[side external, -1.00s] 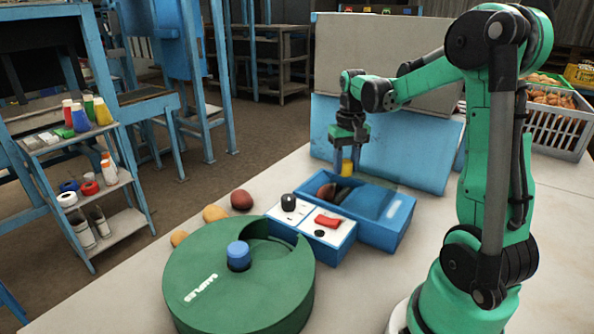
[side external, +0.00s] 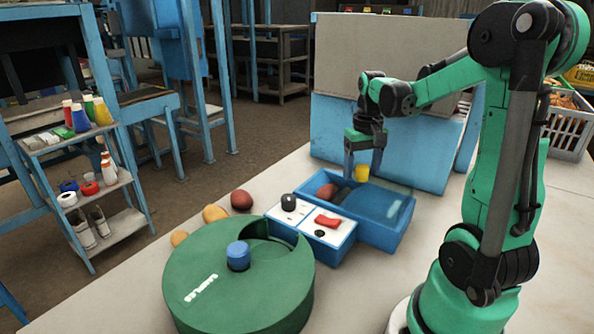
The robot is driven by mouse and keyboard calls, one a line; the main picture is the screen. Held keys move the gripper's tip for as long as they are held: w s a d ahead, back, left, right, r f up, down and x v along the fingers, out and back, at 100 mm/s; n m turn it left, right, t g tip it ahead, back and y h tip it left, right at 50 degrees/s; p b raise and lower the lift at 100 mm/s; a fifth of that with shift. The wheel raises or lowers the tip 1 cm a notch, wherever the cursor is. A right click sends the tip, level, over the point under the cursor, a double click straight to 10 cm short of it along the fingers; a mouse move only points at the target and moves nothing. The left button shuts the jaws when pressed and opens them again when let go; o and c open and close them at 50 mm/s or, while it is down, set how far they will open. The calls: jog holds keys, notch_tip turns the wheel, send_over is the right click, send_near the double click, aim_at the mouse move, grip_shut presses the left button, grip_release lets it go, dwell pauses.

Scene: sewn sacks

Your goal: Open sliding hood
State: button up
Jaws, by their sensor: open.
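The blue box (side external: 388,242) stands on the table with its top partly covered by a clear bluish sliding hood (side external: 385,207) toward the right. A yellow knob (side external: 362,173) stands up at the back of the box and seems to belong to the hood. A reddish round item (side external: 326,191) shows in the uncovered left part of the box. My gripper (side external: 363,168) points down at the back of the box, open, with one finger on each side of the knob. Whether a finger touches the knob is hard to tell.
A white-topped panel (side external: 312,225) with a black knob and red switch adjoins the box in front. A round green container (side external: 238,290) with a blue knob stands front left. Several round items (side external: 241,200) lie left of the panel. A blue board (side external: 400,145) rises behind.

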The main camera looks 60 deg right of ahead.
jog(key=shift+r, duration=2.8)
jog(key=w+a+f+n+t, duration=0.1)
jog(key=a+n+t, duration=0.2)
jog(key=a, duration=0.7)
jog(key=w+a+f+n+t, duration=0.1)
jog(key=a+n+t, duration=0.3)
jog(key=a, duration=0.7)
jog(key=shift+w+a+f+n, duration=0.25)
jog(key=shift+w+a+n, duration=0.05)
jog(key=shift+w, duration=0.35)
